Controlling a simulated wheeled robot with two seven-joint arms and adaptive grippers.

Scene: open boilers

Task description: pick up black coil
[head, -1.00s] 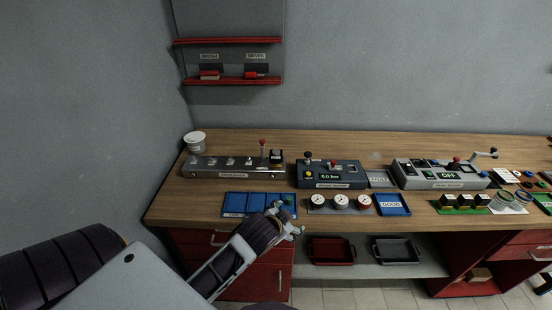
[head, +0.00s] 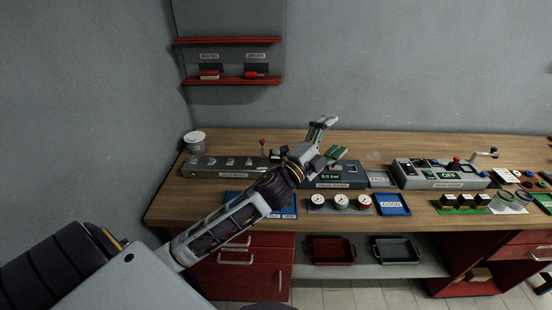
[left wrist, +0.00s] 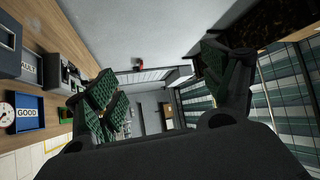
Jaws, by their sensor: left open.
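I cannot make out a black coil for certain. Several small dark blocks (head: 463,201) with pale tops sit on a green base at the right of the bench. Rings (head: 503,207) lie just right of them. My left forearm hides part of the blue tray (head: 232,197). My right gripper is out of view.
A long grey unit (head: 215,170) with a red-knobbed lever stands at the left. A grey box marked OFF (head: 440,175) is at the right. Three gauges (head: 341,201) and a blue GOOD tray (head: 393,207) lie along the front. The bench's back strip is mostly clear.

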